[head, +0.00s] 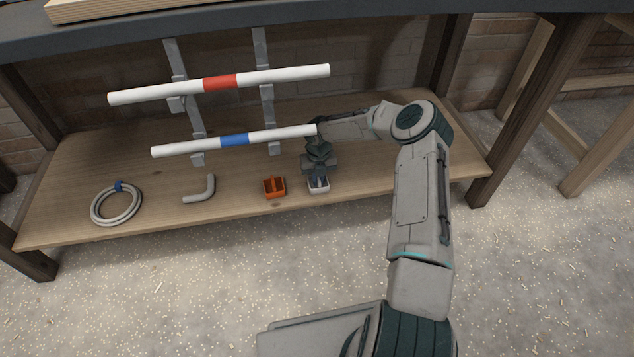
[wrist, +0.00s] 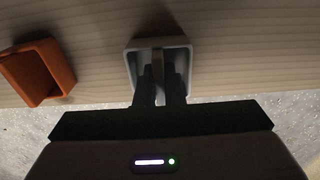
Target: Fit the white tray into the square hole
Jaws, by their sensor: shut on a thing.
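The white tray (head: 318,186) is a small open square box on the wooden lower shelf, just right of the orange tray. My gripper (head: 318,180) reaches down into it from above. In the wrist view the white tray (wrist: 131,68) surrounds my two dark fingertips (wrist: 160,85), which are close together inside it. I cannot make out a square hole in either view.
An orange tray (head: 274,187) stands close left of the white one; it also shows in the wrist view (wrist: 38,72). A grey elbow pipe (head: 200,190) and a coiled hose (head: 116,204) lie further left. Two striped pipes (head: 220,83) hang on brackets behind. The shelf's front edge is near.

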